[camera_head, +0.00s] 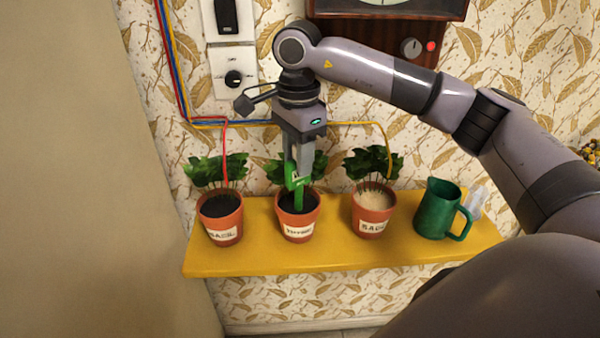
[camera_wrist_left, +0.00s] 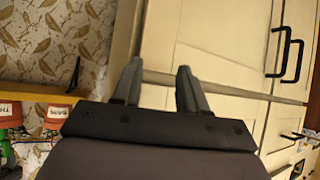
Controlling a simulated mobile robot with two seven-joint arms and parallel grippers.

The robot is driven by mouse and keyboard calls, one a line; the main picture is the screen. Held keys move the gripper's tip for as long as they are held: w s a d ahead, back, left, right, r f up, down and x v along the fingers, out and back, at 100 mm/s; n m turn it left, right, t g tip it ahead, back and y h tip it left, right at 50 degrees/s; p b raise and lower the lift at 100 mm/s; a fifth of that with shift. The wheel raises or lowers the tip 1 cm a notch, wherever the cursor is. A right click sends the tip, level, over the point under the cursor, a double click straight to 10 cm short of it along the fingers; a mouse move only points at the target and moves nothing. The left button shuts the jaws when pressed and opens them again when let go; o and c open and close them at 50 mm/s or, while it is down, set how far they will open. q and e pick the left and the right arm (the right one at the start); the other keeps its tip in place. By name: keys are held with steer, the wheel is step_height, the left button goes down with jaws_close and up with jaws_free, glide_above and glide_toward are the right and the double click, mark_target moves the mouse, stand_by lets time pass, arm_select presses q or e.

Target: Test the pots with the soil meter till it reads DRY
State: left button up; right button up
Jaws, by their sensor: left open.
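Three terracotta pots stand in a row on the yellow shelf: the basil pot (camera_head: 221,217) at left with dark soil, the middle pot (camera_head: 298,216) with dark soil and a label that seems to read thyme, and the sage pot (camera_head: 373,212) at right with pale soil. My right gripper (camera_head: 297,172) is over the middle pot, shut on the green soil meter (camera_head: 299,196). The meter is upright with its lower end at the soil; its reading cannot be made out. My left gripper (camera_wrist_left: 157,82) is open and empty, away from the pots, in the left wrist view.
A green jug (camera_head: 437,210) stands at the shelf's right end, with a clear object behind it. The yellow shelf (camera_head: 270,262) has bare room along its front edge. Wires, switches and a dial box (camera_head: 385,40) are on the wall. Cream cupboard doors (camera_wrist_left: 230,40) are near my left gripper.

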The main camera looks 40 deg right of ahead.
steer(key=shift+o, duration=1.3)
